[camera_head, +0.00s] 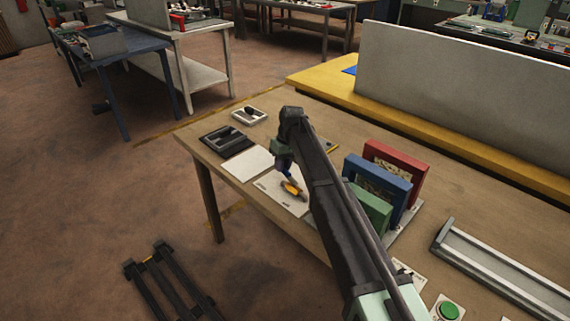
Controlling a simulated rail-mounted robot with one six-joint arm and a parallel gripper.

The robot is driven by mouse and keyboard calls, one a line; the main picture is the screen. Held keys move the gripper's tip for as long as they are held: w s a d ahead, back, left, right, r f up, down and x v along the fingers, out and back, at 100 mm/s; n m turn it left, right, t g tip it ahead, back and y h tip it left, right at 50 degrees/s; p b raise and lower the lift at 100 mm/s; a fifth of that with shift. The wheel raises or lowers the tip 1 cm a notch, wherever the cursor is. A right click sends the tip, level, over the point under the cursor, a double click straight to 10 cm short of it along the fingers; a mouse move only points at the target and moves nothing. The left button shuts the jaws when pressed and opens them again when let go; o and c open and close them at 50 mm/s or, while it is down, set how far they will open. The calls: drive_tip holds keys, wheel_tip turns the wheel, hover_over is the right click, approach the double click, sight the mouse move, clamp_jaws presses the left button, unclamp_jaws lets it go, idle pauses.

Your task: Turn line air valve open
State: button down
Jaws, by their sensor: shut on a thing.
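The line air valve (293,190) shows as a small yellow-orange piece on a pale plate on the wooden table. My gripper (287,178) is at the end of my dark arm, pointing down right at the valve. It is shut on the valve's yellow handle. The fingertips are small and partly hidden, so the exact grip and the handle's angle are hard to tell.
Green, blue (378,187) and red (398,168) frames stand upright right of my arm. A black tray (225,141) and a small pale tray (248,115) lie behind the valve. A metal channel (500,270) and a green button (448,310) are at the right.

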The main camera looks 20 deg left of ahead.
drive_tip(key=shift+s+a+n, duration=0.25)
drive_tip(key=shift+s+n, duration=0.1)
drive_tip(key=shift+n, duration=0.35)
drive_tip(key=shift+s+a+n, duration=0.25)
drive_tip(key=shift+s+n, duration=0.1)
drive_tip(key=shift+n, duration=0.35)
drive_tip(key=c, duration=1)
unclamp_jaws()
drive_tip(key=shift+c, duration=0.2)
wheel_tip(320, 180, up, 11)
drive_tip(key=w+p, duration=0.2)
drive_tip(key=p, duration=0.8)
drive_tip(key=shift+d+f+p, duration=0.2)
drive_tip(key=shift+d+p, duration=0.1)
drive_tip(key=shift+d, duration=0.15)
